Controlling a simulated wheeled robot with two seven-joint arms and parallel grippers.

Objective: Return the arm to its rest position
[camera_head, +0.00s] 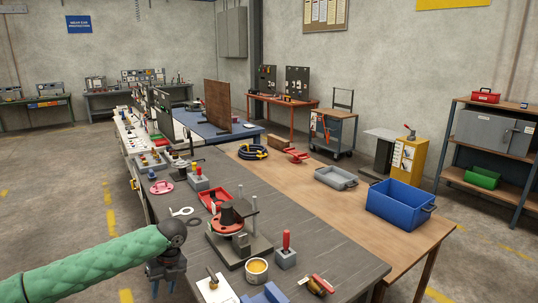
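My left arm (95,268) in a green quilted sleeve comes in from the lower left. My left gripper (167,288) hangs at its end, pointing down, beside the left edge of the dark workbench (318,250). Its two fingers show apart with nothing seen between them. To its right, a dark fixture (240,248) with a post stands on the bench. A red flanged part (226,226) with a dark top sits on the fixture, apart from the gripper. My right gripper is not in view.
Near the fixture are a tin with yellow contents (257,271), a red-handled grey block (285,250), a red tray (213,200) and a white sheet (216,290). A blue crate (400,205) and grey tray (336,178) stand on the wooden bench. Floor left of the bench is clear.

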